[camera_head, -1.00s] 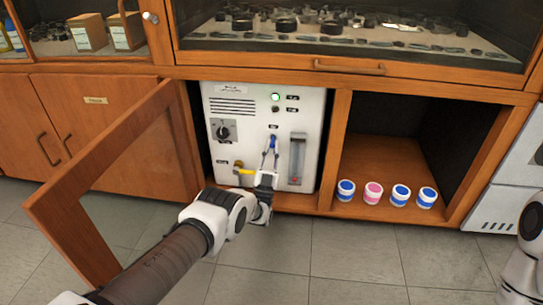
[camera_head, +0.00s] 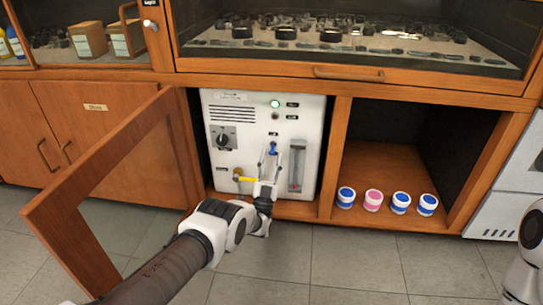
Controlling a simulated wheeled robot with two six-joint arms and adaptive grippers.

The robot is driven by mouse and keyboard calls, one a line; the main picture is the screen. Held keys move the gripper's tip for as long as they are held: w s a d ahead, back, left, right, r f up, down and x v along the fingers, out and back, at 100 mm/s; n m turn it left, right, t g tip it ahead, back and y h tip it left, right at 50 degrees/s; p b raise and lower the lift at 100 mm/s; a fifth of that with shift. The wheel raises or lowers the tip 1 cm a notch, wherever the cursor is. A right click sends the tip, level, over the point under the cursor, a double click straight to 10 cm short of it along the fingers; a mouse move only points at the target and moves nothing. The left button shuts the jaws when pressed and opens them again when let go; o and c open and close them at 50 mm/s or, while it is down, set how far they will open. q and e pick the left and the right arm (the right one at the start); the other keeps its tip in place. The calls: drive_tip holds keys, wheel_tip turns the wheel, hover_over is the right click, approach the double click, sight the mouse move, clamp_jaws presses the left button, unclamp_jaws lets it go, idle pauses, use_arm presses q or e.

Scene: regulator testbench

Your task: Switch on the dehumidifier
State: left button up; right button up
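The dehumidifier appears to be the white panel unit (camera_head: 300,118) in the lower cabinet bay. It has a lit green lamp (camera_head: 275,104) at the top, a black dial (camera_head: 223,137), a yellow-handled valve (camera_head: 246,179), a clear vertical gauge (camera_head: 296,168) and a small blue part (camera_head: 273,148) at mid-front. My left gripper (camera_head: 269,155) is just in front of and below the blue part. Its two fingers are spread, one to each side of the blue part, and nothing is seen held. Contact cannot be told. My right gripper is out of view.
The open wooden door (camera_head: 60,200) stands to the left of my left arm. Several small blue or pink lidded jars (camera_head: 373,200) stand in the open bay on the right. A glass-fronted case (camera_head: 350,50) sits above. The grey floor is clear.

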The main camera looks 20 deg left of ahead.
use_arm(q)
drive_tip(key=v, duration=1)
drive_tip(key=shift+s+f, duration=0.2)
drive_tip(key=shift+f, duration=0.1)
